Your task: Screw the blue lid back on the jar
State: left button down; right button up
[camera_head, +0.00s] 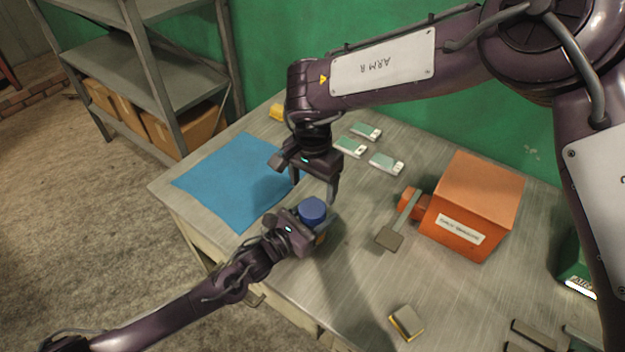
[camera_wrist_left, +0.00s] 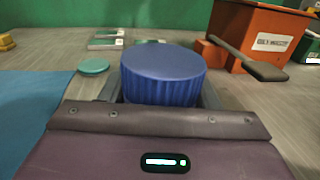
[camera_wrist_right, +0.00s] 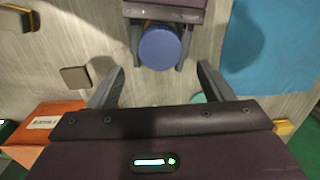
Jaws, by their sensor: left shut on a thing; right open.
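The blue lid (camera_head: 312,209) sits on top of the jar (camera_head: 321,238), of which only a small amber part shows below it. I cannot tell whether the lid is screwed tight. My left gripper (camera_head: 310,226) is shut on the jar, with a finger on each side below the lid. In the left wrist view the ribbed lid (camera_wrist_left: 163,75) hides the jar. My right gripper (camera_head: 308,180) is open and empty, pointing down above and slightly behind the lid. In the right wrist view the lid (camera_wrist_right: 160,47) lies beyond the open fingertips, apart from them.
A blue mat (camera_head: 232,178) lies left. A teal disc (camera_wrist_left: 93,67) lies behind the jar. An orange box (camera_head: 478,205) stands right, with a grey-headed tool (camera_head: 390,237) beside it. Several pale green-and-white items (camera_head: 350,147) lie at the back. A small block (camera_head: 406,322) lies near the front.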

aim_at(312, 208)
notch_tip(312, 208, down, 7)
jog(key=shift+f, duration=0.1)
dwell(0.3)
jog(key=c, duration=1)
jog(key=m, duration=0.6)
jog(key=shift+m, duration=0.4)
jog(key=o, duration=1.1)
